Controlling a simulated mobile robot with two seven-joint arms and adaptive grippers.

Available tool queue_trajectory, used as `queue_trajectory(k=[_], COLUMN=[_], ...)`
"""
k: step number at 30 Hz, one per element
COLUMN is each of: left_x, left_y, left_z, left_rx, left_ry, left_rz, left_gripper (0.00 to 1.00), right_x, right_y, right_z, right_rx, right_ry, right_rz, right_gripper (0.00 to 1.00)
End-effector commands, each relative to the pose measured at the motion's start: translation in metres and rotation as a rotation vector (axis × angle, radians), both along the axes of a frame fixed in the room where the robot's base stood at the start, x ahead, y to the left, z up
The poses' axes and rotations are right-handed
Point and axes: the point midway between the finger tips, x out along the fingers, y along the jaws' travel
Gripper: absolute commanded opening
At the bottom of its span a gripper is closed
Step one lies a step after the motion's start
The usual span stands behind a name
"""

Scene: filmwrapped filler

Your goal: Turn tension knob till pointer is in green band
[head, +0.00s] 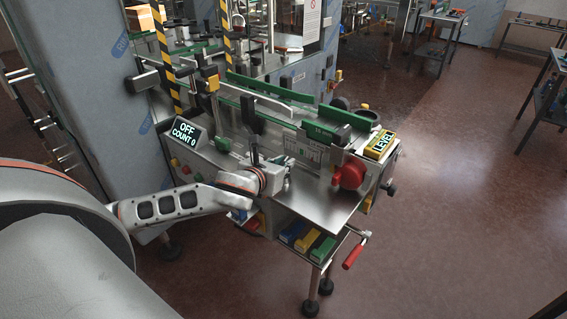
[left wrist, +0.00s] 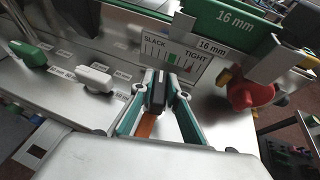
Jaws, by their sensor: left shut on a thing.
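The tension gauge (left wrist: 153,47) is a white plate marked SLACK at left and TIGHT at right, with a green band (left wrist: 173,57) near its middle. I cannot make out where its pointer stands. In the left wrist view my left gripper (left wrist: 157,88) has its teal fingers on both sides of a dark upright knob (left wrist: 158,92) just below the gauge. It is shut on this knob. In the head view my left gripper (head: 285,166) reaches the machine's front panel, and the knob is hard to separate from the fingers. My right gripper is not in view.
A green lever (left wrist: 28,54) and a white lever (left wrist: 95,78) sit left of the gripper. A red knob (left wrist: 250,92) is at right. A display reads OFF, COUNT 0 (head: 186,131). A yellow LEVEL box (head: 379,144) and a red-handled crank (head: 354,255) are at right.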

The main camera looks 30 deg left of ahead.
Motion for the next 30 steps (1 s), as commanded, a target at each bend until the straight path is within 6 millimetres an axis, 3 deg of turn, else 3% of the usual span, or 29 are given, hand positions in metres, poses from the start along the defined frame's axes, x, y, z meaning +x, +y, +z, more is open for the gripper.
queue_trajectory(k=[30], left_x=[0.0011], left_y=[-0.0038], left_z=[-0.0007], left_rx=[-0.004], left_ry=[0.005], left_rz=[0.946], left_gripper=[0.0], right_x=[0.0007], right_y=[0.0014], right_z=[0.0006], right_rx=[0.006], right_ry=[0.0], right_rz=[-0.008], right_gripper=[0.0])
